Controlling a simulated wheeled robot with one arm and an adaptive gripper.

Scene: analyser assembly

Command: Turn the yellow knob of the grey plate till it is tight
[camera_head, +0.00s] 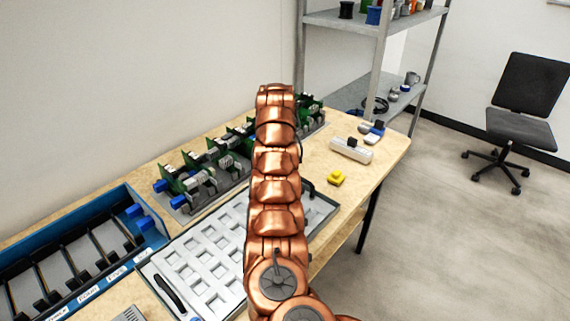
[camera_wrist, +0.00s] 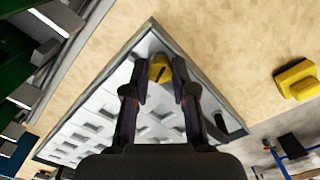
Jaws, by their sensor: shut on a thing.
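The grey plate (camera_wrist: 100,84) is a tray-like panel with rows of light square recesses and a dark rim. In the head view the grey plate (camera_head: 190,262) lies on the wooden table, partly covered by my copper arm. The yellow knob (camera_wrist: 157,73) sits near the plate's corner in the wrist view and has a dark slot or mark on it. My gripper (camera_wrist: 161,72) is shut on the yellow knob, one finger on each side. The knob and my gripper are hidden behind my arm in the head view.
A loose yellow block (camera_head: 336,178) lies on the table right of the plate; it also shows in the wrist view (camera_wrist: 297,80). Green circuit assemblies (camera_head: 205,170) line the wall side. A blue rack (camera_head: 150,218) stands at left.

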